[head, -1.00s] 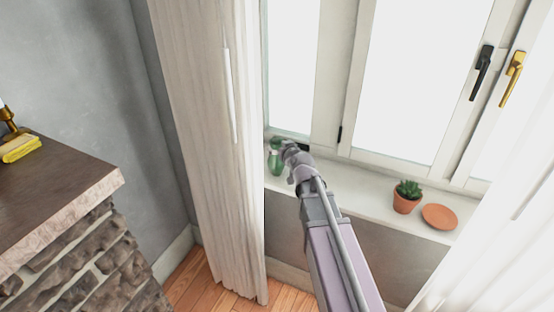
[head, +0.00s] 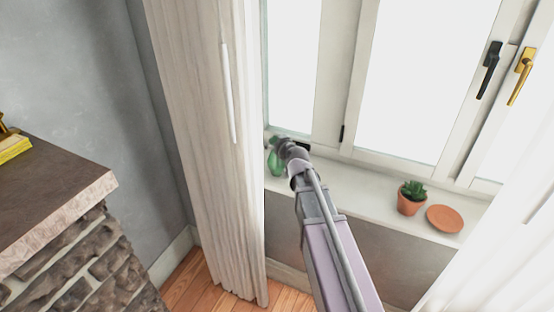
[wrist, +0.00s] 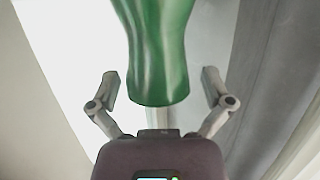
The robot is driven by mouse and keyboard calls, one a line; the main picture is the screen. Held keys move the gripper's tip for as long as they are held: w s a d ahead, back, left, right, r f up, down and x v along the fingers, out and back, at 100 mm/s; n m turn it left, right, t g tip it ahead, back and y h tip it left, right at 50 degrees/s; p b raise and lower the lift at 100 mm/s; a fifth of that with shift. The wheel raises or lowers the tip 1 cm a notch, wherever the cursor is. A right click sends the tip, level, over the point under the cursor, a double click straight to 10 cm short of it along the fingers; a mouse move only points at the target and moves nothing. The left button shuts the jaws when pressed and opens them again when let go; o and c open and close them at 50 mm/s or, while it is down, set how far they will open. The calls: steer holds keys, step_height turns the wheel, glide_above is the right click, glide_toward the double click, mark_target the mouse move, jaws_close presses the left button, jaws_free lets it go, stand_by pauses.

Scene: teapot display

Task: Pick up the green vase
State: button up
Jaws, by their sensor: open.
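The green vase (head: 275,163) stands on the windowsill at its left end, close to the curtain. It is partly hidden by my arm in the head view. In the wrist view the vase (wrist: 158,50) fills the upper middle, with its top out of frame. My gripper (wrist: 160,85) is open, one finger on each side of the vase, with a visible gap on both sides. I cannot tell how deep the vase sits between the fingers. In the head view the fingers are hidden behind my arm.
A potted succulent (head: 412,198) and a terracotta saucer (head: 445,218) stand on the windowsill (head: 365,187) to the right. A pale curtain (head: 205,130) hangs just left of the vase. Window frames rise behind the sill. A stone-sided ledge (head: 55,190) is at far left.

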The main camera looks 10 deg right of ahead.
steer(key=shift+d, duration=0.1)
steer(key=c, duration=1.2)
steer(key=shift+r, duration=0.1)
